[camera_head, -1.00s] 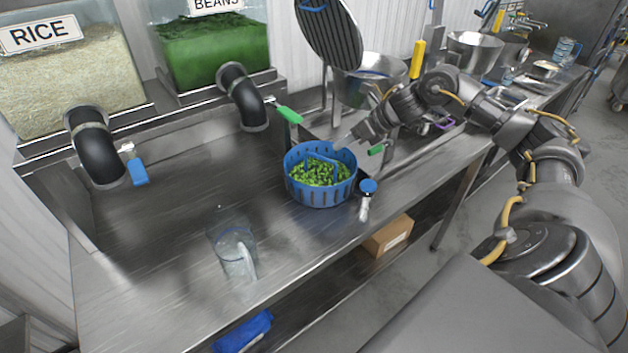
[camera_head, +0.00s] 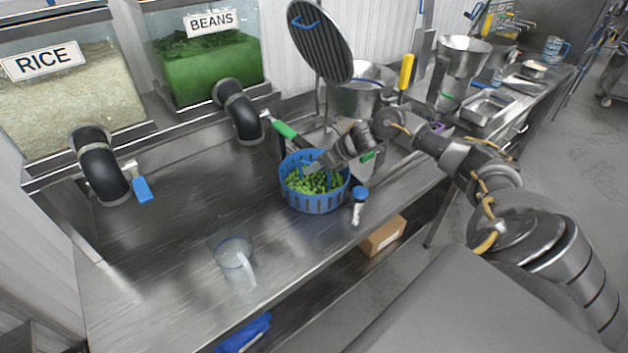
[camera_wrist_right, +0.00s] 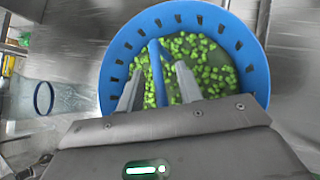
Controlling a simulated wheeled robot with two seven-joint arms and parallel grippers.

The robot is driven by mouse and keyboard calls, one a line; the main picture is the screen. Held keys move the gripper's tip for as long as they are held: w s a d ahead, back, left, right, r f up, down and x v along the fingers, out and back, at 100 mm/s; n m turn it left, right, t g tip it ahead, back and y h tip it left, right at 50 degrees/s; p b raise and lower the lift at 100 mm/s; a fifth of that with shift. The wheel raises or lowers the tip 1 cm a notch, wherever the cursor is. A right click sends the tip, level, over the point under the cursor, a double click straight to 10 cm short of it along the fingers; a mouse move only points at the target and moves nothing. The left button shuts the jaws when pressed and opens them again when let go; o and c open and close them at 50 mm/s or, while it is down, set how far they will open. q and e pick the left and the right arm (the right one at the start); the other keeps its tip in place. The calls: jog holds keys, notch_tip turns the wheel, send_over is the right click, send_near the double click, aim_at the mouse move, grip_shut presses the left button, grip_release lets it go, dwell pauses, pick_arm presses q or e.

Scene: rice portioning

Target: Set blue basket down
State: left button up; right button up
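The blue basket (camera_head: 316,204), with green beans inside, stands upright on the steel counter below the beans dispenser. It also shows in the right wrist view (camera_wrist_right: 113,68), where its blue handle bar (camera_wrist_right: 157,72) crosses above the beans. My right gripper (camera_head: 312,164) reaches into the basket's top from the right. In the right wrist view, the two fingers of my right gripper (camera_wrist_right: 158,84) are apart, one on each side of the handle bar, with gaps showing. My left gripper is not in view.
A clear jug (camera_head: 234,257) stands on the counter at front left. A blue-topped metal utensil (camera_head: 359,204) is just right of the basket. The beans pipe (camera_head: 240,110) and its green lever (camera_head: 285,130) are behind. The counter's left part is largely clear.

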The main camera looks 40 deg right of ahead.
jog(key=shift+w+a+f, duration=0.1)
jog(key=shift+a, duration=0.05)
grip_shut()
dwell(1.3)
jog(key=shift+w, duration=0.1)
